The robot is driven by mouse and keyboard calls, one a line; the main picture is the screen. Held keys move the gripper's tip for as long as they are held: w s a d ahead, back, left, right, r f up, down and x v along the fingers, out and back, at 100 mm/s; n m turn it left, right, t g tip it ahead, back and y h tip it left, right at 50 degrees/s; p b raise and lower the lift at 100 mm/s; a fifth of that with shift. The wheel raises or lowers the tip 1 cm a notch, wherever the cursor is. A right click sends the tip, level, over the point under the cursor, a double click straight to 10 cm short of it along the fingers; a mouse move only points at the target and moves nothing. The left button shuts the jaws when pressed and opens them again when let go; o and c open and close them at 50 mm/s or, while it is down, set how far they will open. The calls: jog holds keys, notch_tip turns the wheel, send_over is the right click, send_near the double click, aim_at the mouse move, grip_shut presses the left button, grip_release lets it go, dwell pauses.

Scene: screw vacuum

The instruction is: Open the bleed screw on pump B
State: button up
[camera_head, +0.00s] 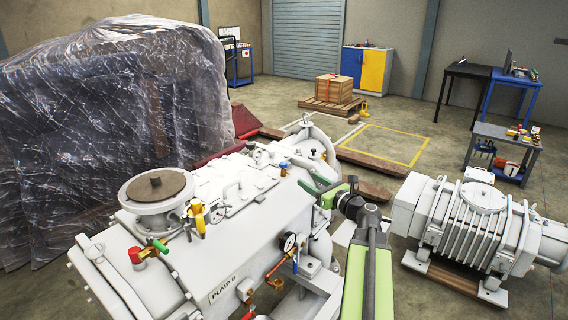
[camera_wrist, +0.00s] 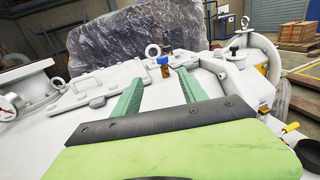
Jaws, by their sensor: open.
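Pump B (camera_head: 188,278) is the large white machine at the centre left, with a "PUMP B" plate (camera_head: 223,288) on its near side. A small brass fitting with a blue top (camera_head: 283,168) stands on its upper right. It also shows in the wrist view (camera_wrist: 165,62), beyond and between the fingertips. My gripper (camera_head: 300,173) has green fingers, held apart and empty; in the wrist view they (camera_wrist: 158,78) point toward the blue-topped fitting without touching it. A yellow fitting (camera_head: 198,217) and a red-capped one (camera_head: 138,258) stand further left. I cannot tell which is the bleed screw.
A pressure gauge (camera_head: 289,242) and copper pipes are on the pump's near side. A plastic-wrapped bulk (camera_head: 110,120) stands behind left. Another white machine (camera_head: 470,225) sits at right on wooden beams.

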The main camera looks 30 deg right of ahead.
aim_at(286, 165)
jog(key=w, duration=1)
jog(key=w+a, duration=0.1)
jog(key=w, duration=0.4)
jog(key=shift+w, duration=0.35)
jog(key=shift+c, duration=0.3)
grip_shut()
